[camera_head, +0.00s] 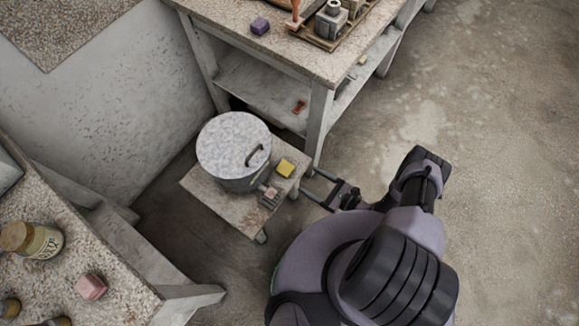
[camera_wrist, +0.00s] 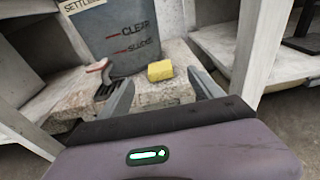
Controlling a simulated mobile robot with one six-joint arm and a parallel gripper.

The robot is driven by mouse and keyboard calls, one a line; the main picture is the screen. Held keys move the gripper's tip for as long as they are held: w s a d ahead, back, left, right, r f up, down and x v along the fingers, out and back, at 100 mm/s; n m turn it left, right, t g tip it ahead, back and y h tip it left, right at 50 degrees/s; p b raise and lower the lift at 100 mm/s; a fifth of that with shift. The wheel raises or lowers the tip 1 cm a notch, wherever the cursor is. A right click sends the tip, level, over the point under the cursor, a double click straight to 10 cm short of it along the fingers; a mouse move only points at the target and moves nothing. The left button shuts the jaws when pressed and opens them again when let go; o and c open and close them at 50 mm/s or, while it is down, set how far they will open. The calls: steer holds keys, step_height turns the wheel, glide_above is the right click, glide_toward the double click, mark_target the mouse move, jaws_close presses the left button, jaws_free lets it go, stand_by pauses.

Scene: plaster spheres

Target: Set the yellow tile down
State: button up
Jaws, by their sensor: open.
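The yellow tile (camera_head: 285,168) lies on the low stand (camera_head: 220,208), just right of the grey lidded bin. In the wrist view the yellow tile (camera_wrist: 160,70) rests on the stand's top, ahead of and between my fingers, touching neither. My gripper (camera_head: 314,187) is open and empty at the right edge of the stand; its two fingers also show in the wrist view (camera_wrist: 162,85).
The grey bin (camera_head: 232,178) with a speckled lid fills much of the stand. A small pinkish object (camera_head: 270,192) sits at its near side. A workbench (camera_head: 318,100) with a leg stands close behind. Open floor (camera_head: 500,180) lies right.

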mark_target(288, 169)
steer(key=b+x, duration=0.1)
steer(key=x, duration=0.6)
steer(key=shift+a+f+b, duration=0.1)
steer(key=shift+b, duration=0.25)
steer(key=b+x, duration=0.1)
steer(key=x, duration=0.1)
steer(key=f+b+x, duration=0.1)
steer(key=x, duration=0.2)
steer(key=shift+s+a+f+b, duration=0.1)
steer(key=shift+a+f+b, duration=0.05)
steer(key=shift+b, duration=0.25)
steer(key=c, duration=1.6)
